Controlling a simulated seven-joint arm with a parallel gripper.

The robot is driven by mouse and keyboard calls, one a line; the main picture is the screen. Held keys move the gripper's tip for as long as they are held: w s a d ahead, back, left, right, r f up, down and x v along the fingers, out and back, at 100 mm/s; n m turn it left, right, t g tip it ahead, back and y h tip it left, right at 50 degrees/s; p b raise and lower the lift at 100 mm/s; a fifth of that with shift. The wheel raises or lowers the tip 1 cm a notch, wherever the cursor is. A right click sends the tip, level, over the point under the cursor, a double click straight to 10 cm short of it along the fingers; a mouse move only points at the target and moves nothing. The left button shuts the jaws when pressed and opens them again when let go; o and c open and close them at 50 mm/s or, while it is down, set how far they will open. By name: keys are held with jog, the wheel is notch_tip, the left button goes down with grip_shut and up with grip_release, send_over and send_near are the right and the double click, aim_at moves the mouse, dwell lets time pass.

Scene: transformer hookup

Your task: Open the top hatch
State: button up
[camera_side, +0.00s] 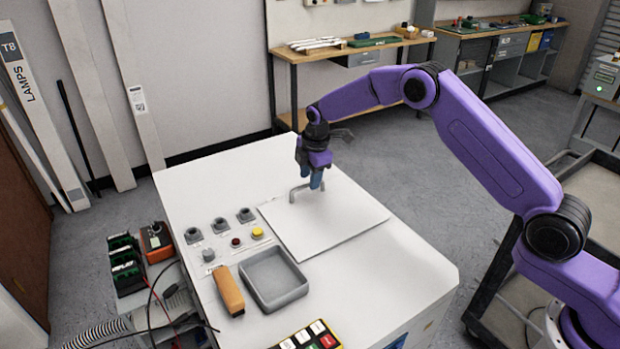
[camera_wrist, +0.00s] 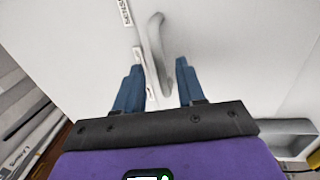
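The top hatch (camera_side: 325,222) is a flat white square panel lying closed on top of the white cabinet (camera_side: 200,185). Its grey bar handle (camera_side: 292,194) stands up near the hatch's far left edge. My gripper (camera_side: 316,186) points down just above the hatch, close to the handle. In the wrist view the handle (camera_wrist: 158,50) runs between and beyond the two blue fingers of my gripper (camera_wrist: 157,80). The fingers are apart, with clear gaps to the handle. Whether the fingertips reach down to handle height is hard to tell.
A grey tray (camera_side: 273,279), an orange block-like item (camera_side: 228,291), a yellow button (camera_side: 257,232), a red button (camera_side: 236,242) and several grey sockets are on the cabinet top, left of the hatch. A dark cart (camera_side: 500,285) stands at right. Space above the hatch's right part is free.

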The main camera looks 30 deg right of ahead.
jog(key=shift+w+f, duration=0.15)
jog(key=shift+f, duration=0.45)
grip_shut()
send_over(349, 236)
dwell(0.7)
grip_release()
dwell(0.3)
